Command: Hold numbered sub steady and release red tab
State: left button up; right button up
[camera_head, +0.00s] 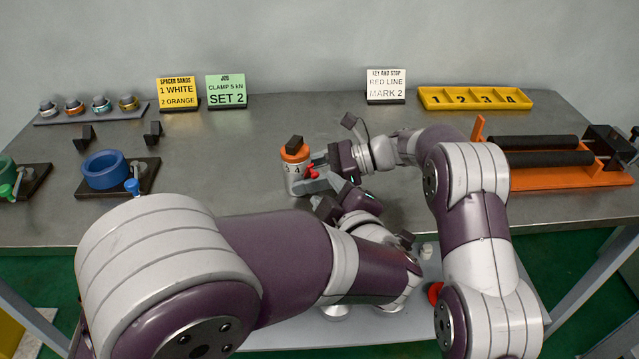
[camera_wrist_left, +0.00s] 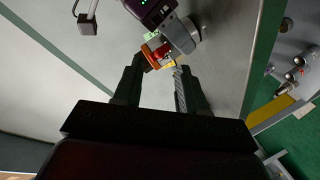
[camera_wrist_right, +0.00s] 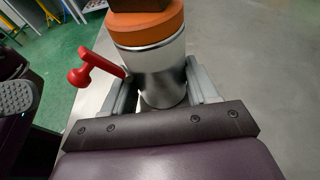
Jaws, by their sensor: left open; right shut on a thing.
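The numbered sub (camera_head: 293,183) is a pale metal cylinder with dark digits and an orange collar (camera_head: 294,154) under a dark block. It stands upright near the middle of the table. My right gripper (camera_wrist_right: 160,88) is shut on the metal body, one finger on each side. The red tab (camera_wrist_right: 92,66) sticks out sideways from the sub, past one finger; it also shows in the head view (camera_head: 311,172). My left gripper (camera_wrist_left: 158,70) is open and empty. Its fingers point towards the sub, with the orange collar and red tab beyond the tips. Its fingers are partly hidden in the head view.
A blue ring (camera_head: 104,169) on a dark base and a green fixture stand left. Signs (camera_head: 227,91) and a yellow numbered tray (camera_head: 475,98) line the back. An orange stand with black rollers (camera_head: 545,159) is at right. Both arms crowd the front middle.

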aim_at(317, 177)
pick_arm(q)
jog(key=x, duration=0.5)
jog(key=shift+w+a, duration=0.1)
jog(key=shift+w, duration=0.05)
jog(key=shift+c, duration=0.3)
